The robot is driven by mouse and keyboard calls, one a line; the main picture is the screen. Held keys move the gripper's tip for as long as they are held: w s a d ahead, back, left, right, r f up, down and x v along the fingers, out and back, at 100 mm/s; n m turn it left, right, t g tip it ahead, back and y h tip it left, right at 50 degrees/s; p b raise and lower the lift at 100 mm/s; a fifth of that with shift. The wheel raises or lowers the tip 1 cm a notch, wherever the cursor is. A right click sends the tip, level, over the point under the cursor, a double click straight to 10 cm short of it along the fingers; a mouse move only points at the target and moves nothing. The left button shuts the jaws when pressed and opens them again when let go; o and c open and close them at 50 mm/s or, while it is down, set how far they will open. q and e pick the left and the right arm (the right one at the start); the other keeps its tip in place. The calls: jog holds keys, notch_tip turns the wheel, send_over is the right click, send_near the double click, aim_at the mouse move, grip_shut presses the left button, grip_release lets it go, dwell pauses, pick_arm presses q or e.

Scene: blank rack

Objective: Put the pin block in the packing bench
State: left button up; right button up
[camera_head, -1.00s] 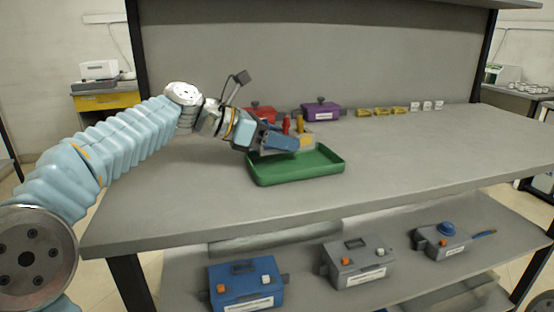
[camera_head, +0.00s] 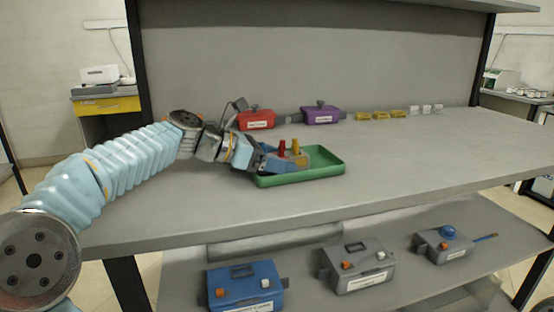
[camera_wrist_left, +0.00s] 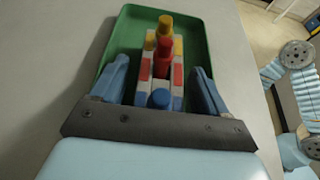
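The pin block (camera_head: 299,160) stands in the green tray (camera_head: 318,173) on the bench top, with its red and yellow pins pointing up. In the left wrist view the pin block (camera_wrist_left: 162,72) has yellow, red and blue pins in a row and lies inside the tray (camera_wrist_left: 125,38). My left gripper (camera_head: 285,160) is low over the tray's left part. In the wrist view its two blue fingers (camera_wrist_left: 160,82) straddle the block, apart, with a visible gap on each side. The block's underside is hidden. My right gripper is not in view.
A red box (camera_head: 256,121) and a purple box (camera_head: 321,115) stand at the back, with small yellow and white pieces (camera_head: 395,113) to their right. The lower shelf holds a blue box (camera_head: 243,287) and grey boxes (camera_head: 360,266). The right bench top is clear.

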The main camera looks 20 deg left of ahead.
pick_arm(q)
jog(key=shift+a+r, duration=0.1)
jog(key=shift+r, duration=0.1)
jog(key=v, duration=1.1)
jog(key=shift+s+a+r, duration=0.1)
jog(key=shift+s+a, duration=0.1)
jog(key=shift+s, duration=0.05)
jog(key=shift+s, duration=0.1)
dwell(2.3)
